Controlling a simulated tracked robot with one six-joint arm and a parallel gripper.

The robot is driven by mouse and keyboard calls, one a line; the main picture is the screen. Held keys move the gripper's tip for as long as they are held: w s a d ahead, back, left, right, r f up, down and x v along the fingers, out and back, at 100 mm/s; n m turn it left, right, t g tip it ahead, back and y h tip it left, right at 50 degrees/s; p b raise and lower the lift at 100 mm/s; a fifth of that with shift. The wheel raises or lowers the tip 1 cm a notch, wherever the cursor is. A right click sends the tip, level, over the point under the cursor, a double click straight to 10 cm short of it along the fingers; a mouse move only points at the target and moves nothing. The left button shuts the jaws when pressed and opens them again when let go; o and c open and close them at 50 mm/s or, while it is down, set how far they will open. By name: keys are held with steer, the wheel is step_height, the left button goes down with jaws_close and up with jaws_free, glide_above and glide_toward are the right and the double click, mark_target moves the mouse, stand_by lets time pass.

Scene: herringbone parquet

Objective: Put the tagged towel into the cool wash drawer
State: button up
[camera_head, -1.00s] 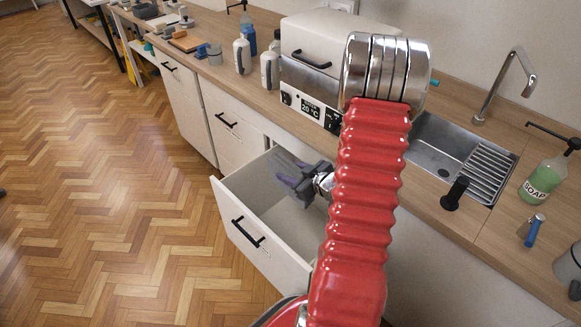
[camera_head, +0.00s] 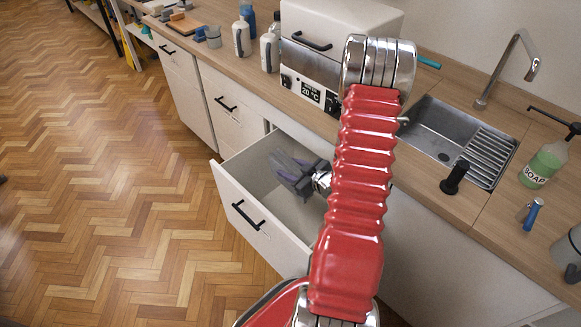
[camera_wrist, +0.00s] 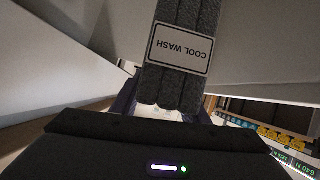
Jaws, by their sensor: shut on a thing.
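A dark grey towel (camera_wrist: 180,85) with a white tag (camera_wrist: 181,48) reading "COOL WASH" shows upside down in the wrist view. My gripper (camera_head: 293,178) is shut on it. In the head view the towel (camera_head: 284,160) is a small grey shape at the gripper's end. It is over the inside of an open white drawer (camera_head: 258,240) with a black handle. Whether the towel touches the drawer floor cannot be told. No label on this drawer is legible.
My red arm hides part of the drawer's right side and the counter. The wooden counter (camera_head: 432,185) above carries a white appliance (camera_head: 335,35), bottles, a sink (camera_head: 430,125) and a soap bottle (camera_head: 545,162). Closed drawers (camera_head: 232,122) stand to the left. The parquet (camera_head: 110,190) is clear.

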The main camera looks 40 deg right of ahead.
stand_by(0.3)
steer(key=o, duration=1.4)
steer(key=v, duration=1.3)
steer(key=shift+s+r, duration=0.15)
steer(key=shift+s, duration=0.2)
